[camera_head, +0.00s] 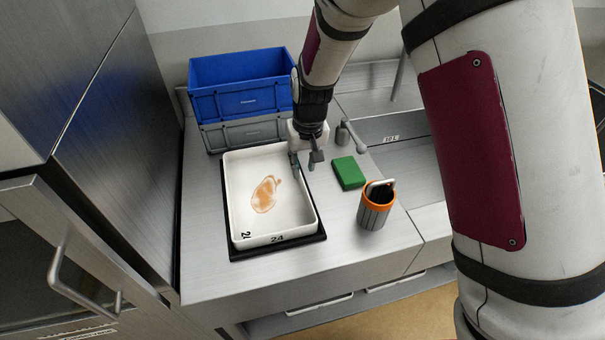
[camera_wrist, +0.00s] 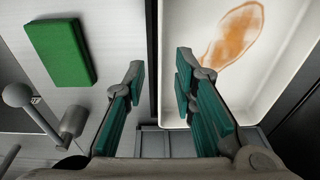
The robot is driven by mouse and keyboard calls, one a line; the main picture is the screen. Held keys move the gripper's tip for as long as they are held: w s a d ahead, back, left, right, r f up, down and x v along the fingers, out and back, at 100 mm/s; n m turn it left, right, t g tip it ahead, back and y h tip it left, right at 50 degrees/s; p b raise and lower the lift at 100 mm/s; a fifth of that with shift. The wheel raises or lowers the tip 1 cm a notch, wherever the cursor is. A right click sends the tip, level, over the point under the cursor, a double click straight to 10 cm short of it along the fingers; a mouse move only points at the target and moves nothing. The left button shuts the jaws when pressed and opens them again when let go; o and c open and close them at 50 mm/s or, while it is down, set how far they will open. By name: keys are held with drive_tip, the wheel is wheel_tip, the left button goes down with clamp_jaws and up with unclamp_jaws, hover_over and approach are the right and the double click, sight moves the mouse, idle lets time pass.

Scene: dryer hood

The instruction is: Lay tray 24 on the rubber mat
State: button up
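Tray 24 (camera_head: 247,219) is a white, shallow, rectangular tray with a brown stain on its floor and "24" on its front wall. It lies on the black rubber mat (camera_head: 283,247), whose dark edge shows along the front and right side. My gripper (camera_head: 305,165) is at the tray's right wall near the back. In the wrist view its two teal-padded fingers (camera_wrist: 157,90) are spread apart, with the tray's side wall running between them. One finger is over the inside of the tray (camera_wrist: 284,70) and the other is outside. I cannot tell whether either touches the wall.
A blue crate (camera_head: 240,100) sits on a grey crate (camera_head: 245,133) behind the tray. A green block (camera_head: 349,172) and an orange-rimmed grey cup (camera_head: 375,212) stand to the right. A tall steel cabinet (camera_head: 120,150) bounds the left. The counter's front strip is clear.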

drive_tip(key=s+d+r+t, duration=0.1)
drive_tip(key=s+d+r, duration=0.25)
drive_tip(key=r, duration=0.35)
drive_tip(key=s+d+r+m, duration=0.1)
drive_tip(key=s+d+r, duration=0.25)
drive_tip(key=r, duration=0.35)
drive_tip(key=s+d+r+t, duration=0.1)
drive_tip(key=s+d+r, duration=0.1)
drive_tip(key=d+r, duration=0.35)
drive_tip(key=s+d+r+m+t, duration=0.1)
drive_tip(key=s+d+r, duration=0.2)
drive_tip(key=s, duration=0.5)
drive_tip(key=s+d+r+m+t, duration=0.1)
drive_tip(key=s+d+r, duration=0.3)
drive_tip(key=s, duration=0.5)
drive_tip(key=shift+h, duration=0.4)
drive_tip(key=shift+d, duration=0.15)
